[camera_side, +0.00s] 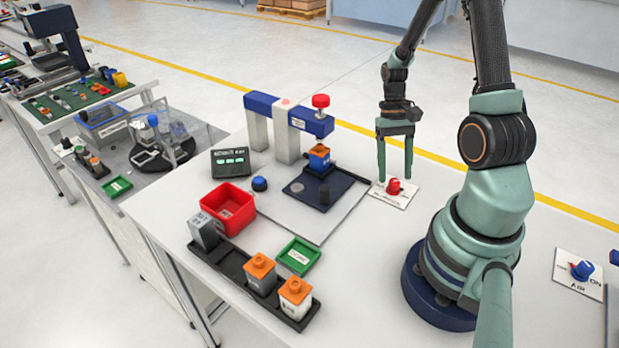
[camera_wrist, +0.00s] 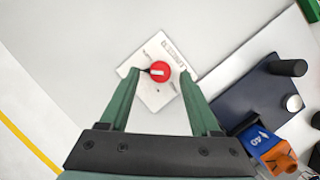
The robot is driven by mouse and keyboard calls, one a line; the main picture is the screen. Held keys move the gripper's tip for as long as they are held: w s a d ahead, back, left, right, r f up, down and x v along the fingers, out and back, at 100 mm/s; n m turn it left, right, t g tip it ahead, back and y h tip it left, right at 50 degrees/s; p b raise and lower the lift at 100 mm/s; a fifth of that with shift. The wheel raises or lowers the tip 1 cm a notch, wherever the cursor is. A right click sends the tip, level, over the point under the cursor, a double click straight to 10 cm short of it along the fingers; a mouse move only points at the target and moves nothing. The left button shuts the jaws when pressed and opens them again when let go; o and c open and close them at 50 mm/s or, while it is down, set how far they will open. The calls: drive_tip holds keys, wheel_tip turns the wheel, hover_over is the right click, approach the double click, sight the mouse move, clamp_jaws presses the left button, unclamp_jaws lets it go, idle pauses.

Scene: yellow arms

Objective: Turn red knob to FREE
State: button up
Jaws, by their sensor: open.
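The red knob (camera_side: 394,187) sits on a white label plate (camera_side: 404,200) on the table, just right of the dark blue press base. In the wrist view the red knob (camera_wrist: 159,72) shows a white pointer bar and a dark tip toward the left. Its plate (camera_wrist: 152,97) carries lettering too small and turned to read surely. My gripper (camera_side: 395,175) is open and points down over the knob. In the wrist view its two green fingers (camera_wrist: 155,78) stand on either side of the knob, apart from it. I cannot tell how far above the plate the fingertips are.
A blue and white press (camera_side: 290,115) with a red top knob stands left of my gripper. A red bin (camera_side: 228,208), a green tray (camera_side: 298,256) and a black rack (camera_side: 235,265) lie nearer. A blue knob on a plate (camera_side: 581,271) is at far right.

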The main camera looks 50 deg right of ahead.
drive_tip(key=shift+x, duration=0.85)
drive_tip(key=shift+c, duration=0.3)
clamp_jaws()
drive_tip(key=shift+w+a+n, duration=0.1)
drive_tip(key=shift+n, duration=1.4)
drive_tip(key=shift+o, duration=0.3)
unclamp_jaws()
drive_tip(key=v, duration=1.2)
